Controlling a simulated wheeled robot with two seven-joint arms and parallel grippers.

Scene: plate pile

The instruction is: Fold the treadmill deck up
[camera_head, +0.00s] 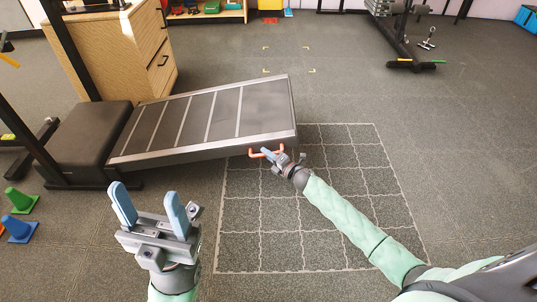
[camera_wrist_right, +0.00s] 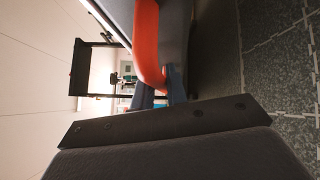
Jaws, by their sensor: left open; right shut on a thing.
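The treadmill deck (camera_head: 215,115) is a dark slatted panel with light side rails, joined at its left to the black motor housing (camera_head: 90,140). It is tilted slightly, with its right end above the floor. An orange-red handle (camera_head: 256,154) sticks out from its near side by the right corner. My right gripper (camera_head: 272,155) is shut on the handle. In the right wrist view the handle (camera_wrist_right: 147,45) runs down to the blue fingertips (camera_wrist_right: 160,90). My left gripper (camera_head: 150,208) is open and empty, fingers up, in front of the treadmill.
A wooden drawer cabinet (camera_head: 140,50) stands behind the deck. A weight rack (camera_head: 400,30) is at the back right. The tiled mat (camera_head: 300,225) and right floor are clear.

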